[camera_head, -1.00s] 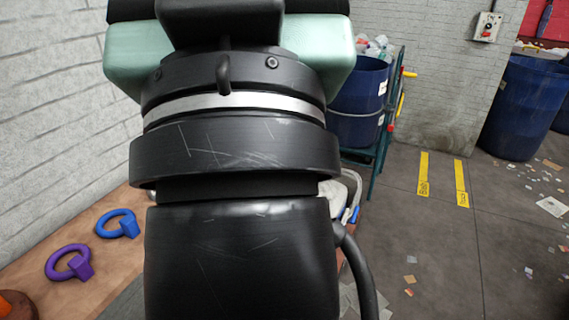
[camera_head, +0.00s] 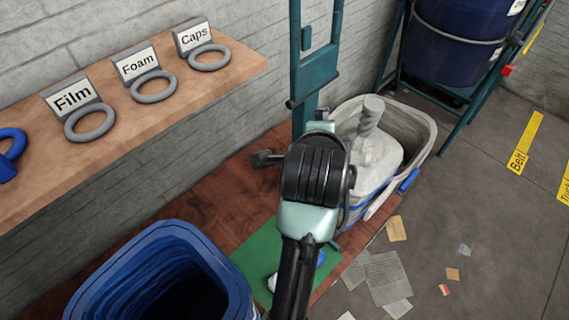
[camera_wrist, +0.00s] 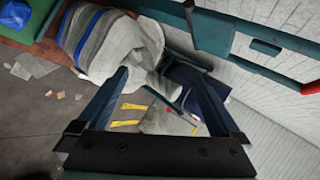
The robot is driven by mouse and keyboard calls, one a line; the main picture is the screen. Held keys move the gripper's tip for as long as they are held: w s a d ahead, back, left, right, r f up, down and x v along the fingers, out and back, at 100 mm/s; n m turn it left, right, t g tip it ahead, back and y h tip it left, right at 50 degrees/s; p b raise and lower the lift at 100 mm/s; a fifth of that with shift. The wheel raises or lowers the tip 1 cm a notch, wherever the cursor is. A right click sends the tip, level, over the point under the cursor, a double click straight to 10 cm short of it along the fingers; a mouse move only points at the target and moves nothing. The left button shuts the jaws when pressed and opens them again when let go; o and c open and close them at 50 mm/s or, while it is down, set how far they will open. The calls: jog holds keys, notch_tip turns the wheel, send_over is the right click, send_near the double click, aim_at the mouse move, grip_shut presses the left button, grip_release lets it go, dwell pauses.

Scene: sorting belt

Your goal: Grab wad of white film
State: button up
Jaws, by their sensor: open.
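A small white patch (camera_head: 272,282) shows on the green mat (camera_head: 252,262) beside my arm in the head view. It may be the wad of white film, but my arm hides most of that spot and I cannot tell. A blue piece (camera_head: 320,258) lies on the mat just right of my arm. In the wrist view a blue crumpled piece (camera_wrist: 18,14) lies on green at the upper left, and no clear white wad shows there. My gripper (camera_wrist: 158,78) has its two fingers spread with nothing between them. It points over the floor, away from the mat.
A pale grey tub (camera_head: 425,125) holding a grey-white lump (camera_head: 375,155) stands beyond my arm. A blue bin (camera_head: 235,255) stands in front left. A shelf (camera_head: 190,95) carries signs for Film, Foam and Caps. A teal post (camera_head: 306,85) rises close behind my arm. Paper litters the floor.

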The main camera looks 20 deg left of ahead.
jog(key=s+f+m+g+b, duration=0.2)
jog(key=s+f, duration=0.3)
jog(key=f, duration=0.7)
jog(key=s+f+m+g+h+b, duration=0.1)
jog(key=s+f+m+g+b, duration=0.2)
jog(key=f, duration=1)
jog(key=s+f+m+g+h+b, duration=0.1)
jog(key=s+f+m+g+b, duration=0.2)
jog(key=s+f, duration=0.6)
jog(key=shift+s+a+f+g+b, duration=0.15)
jog(key=shift+f+g+b, duration=0.35)
jog(key=shift+f, duration=0.45)
jog(key=shift+w+a+f+g+b, duration=0.1)
jog(key=shift+f+g+b, duration=0.4)
jog(key=shift+f, duration=0.4)
jog(key=shift+s+d+f+b, duration=0.15)
jog(key=shift+f+b, duration=0.5)
jog(key=shift+f, duration=0.85)
jog(key=shift+s+a+f+b, duration=0.1)
jog(key=shift+f+b, duration=0.55)
jog(key=shift+f, duration=0.8)
jog(key=shift+c, duration=0.3)
jog(key=shift+r, duration=0.1)
jog(key=c, duration=1.3)
